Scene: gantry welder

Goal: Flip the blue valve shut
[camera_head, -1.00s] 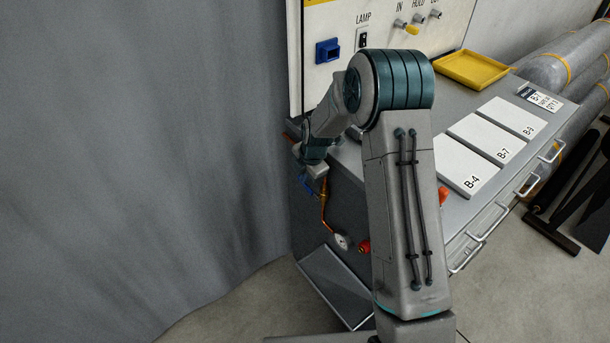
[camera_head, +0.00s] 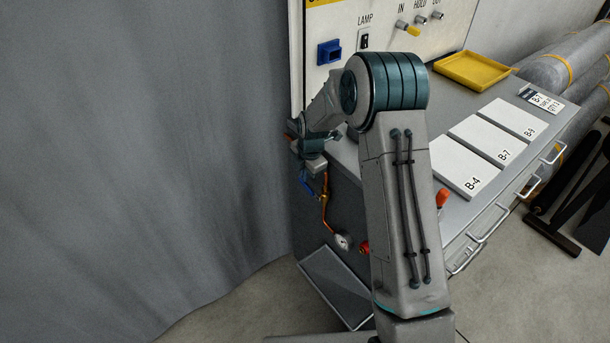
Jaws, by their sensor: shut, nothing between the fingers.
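The blue valve handle (camera_head: 307,184) is small in view on the near left side of the grey bench. It sits beside a brass fitting (camera_head: 323,196) on a copper pipe and slants down to the right. My gripper (camera_head: 315,166) is just above the handle, at the bench's left edge. It is shut with nothing in it. The fingertips are small and partly hidden by the wrist, so I cannot tell whether they touch the handle.
A gauge (camera_head: 343,241) and a red knob (camera_head: 365,248) sit lower on the bench side. A grey curtain (camera_head: 150,150) hangs close on the left. White plates (camera_head: 468,168) and a yellow tray (camera_head: 474,70) lie on the bench top. A switch panel (camera_head: 345,20) stands behind.

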